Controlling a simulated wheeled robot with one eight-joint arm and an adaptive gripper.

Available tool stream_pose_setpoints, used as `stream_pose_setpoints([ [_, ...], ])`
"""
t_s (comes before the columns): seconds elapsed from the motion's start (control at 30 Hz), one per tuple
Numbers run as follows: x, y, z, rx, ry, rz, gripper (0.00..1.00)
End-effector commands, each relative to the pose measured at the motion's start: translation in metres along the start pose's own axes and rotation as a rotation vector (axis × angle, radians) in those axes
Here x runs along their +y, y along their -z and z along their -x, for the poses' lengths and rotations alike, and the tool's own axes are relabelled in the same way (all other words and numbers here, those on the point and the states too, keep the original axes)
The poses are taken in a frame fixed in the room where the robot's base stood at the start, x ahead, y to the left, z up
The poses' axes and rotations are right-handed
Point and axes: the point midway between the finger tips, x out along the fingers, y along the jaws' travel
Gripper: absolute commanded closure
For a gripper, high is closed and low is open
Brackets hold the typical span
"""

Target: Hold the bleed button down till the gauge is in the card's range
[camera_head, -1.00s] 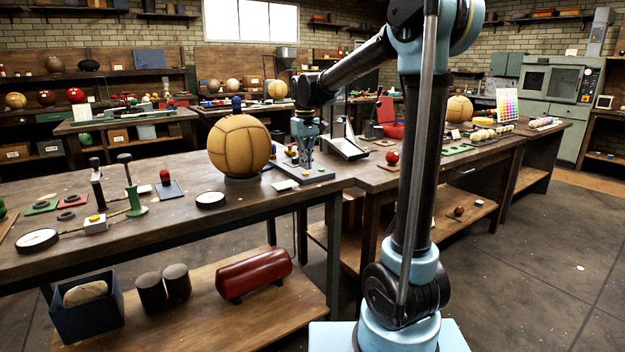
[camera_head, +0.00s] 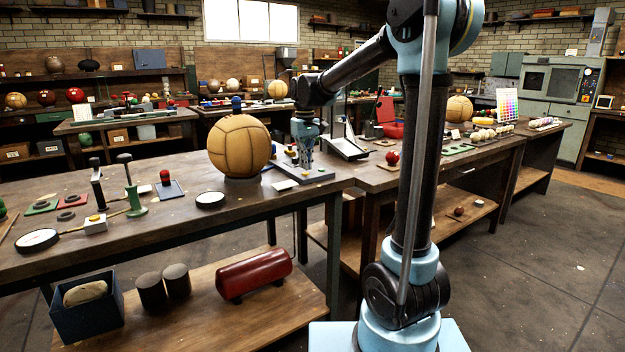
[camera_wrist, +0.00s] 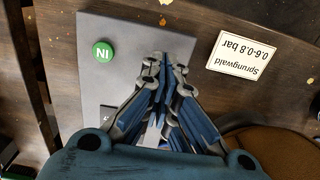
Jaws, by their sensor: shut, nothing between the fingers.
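The grey control panel (camera_wrist: 112,28) lies under my gripper in the wrist view, and also shows on the bench in the head view (camera_head: 318,176). A green button (camera_wrist: 103,53), its lettering upside down, sits on its left part. My gripper (camera_wrist: 163,62) is shut and empty, pointing down over the panel; contact cannot be told. No bleed button can be made out; the fingers hide part of the panel. The white card (camera_wrist: 240,54) reads "Sprungwald 0.6-0.8 bar", upside down. A round dial gauge (camera_head: 210,200) lies left of the panel; its reading is too small to tell.
A large tan panelled ball (camera_head: 238,146) stands left of my gripper, close to it. A red ball (camera_head: 392,158) is right.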

Motion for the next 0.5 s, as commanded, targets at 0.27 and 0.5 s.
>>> stream_pose_setpoints([
  [0.27, 0.000, 0.000, -0.007, 0.000, 0.000, 0.000, 1.00],
  [0.5, 0.000, 0.000, -0.013, 0.000, 0.000, 0.000, 1.00],
])
